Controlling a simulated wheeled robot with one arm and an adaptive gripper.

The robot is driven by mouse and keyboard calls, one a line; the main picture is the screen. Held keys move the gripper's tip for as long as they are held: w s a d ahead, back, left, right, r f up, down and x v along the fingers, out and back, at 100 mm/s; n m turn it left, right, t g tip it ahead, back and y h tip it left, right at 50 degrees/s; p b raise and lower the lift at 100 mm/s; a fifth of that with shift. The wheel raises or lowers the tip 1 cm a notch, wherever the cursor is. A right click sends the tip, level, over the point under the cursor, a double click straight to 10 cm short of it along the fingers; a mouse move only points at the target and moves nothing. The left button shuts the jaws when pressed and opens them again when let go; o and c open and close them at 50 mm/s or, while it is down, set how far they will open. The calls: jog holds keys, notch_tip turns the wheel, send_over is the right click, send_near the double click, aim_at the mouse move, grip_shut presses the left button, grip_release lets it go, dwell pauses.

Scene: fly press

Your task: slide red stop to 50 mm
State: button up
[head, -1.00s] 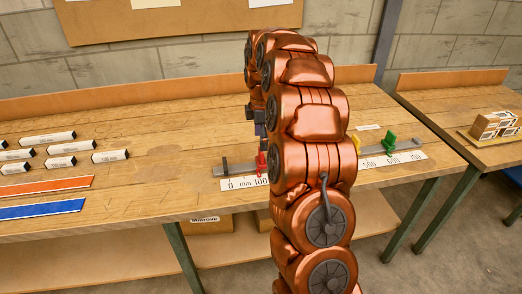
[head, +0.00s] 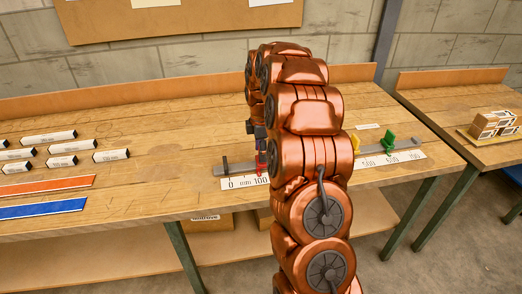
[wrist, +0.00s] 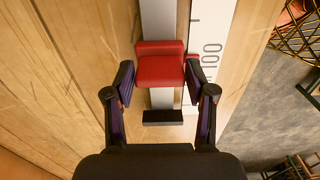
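The red stop (wrist: 160,66) sits on the grey rail (wrist: 158,20), beside the 100 mark of the white scale (wrist: 213,45). In the head view the red stop (head: 261,165) is partly hidden by my arm. My gripper (wrist: 160,82) is over the rail, its two dark fingers on either side of the stop's near part. The right fingertip overlaps the stop's right edge, and the left one is very close to its left edge. Whether the pads press on it I cannot tell.
A black upright piece (wrist: 163,117) stands on the rail below the stop in the wrist view. Green (head: 388,144) and yellow (head: 355,143) stops sit farther right along the rail. White labelled blocks (head: 49,137), orange (head: 47,187) and blue (head: 42,208) strips lie at left.

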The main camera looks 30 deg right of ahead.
grip_shut()
jog(key=shift+w+a+b, duration=0.15)
jog(key=shift+w+a, duration=0.2)
jog(key=shift+a, duration=0.45)
jog(key=shift+w+a+b, duration=0.2)
jog(key=shift+w+a, duration=0.1)
jog(key=shift+a, duration=0.5)
jog(key=shift+w+a+b, duration=0.15)
jog(key=shift+w+a, duration=0.2)
jog(key=shift+a, duration=0.45)
jog(key=shift+o, duration=2.4)
grip_release()
notch_tip(320, 180, up, 12)
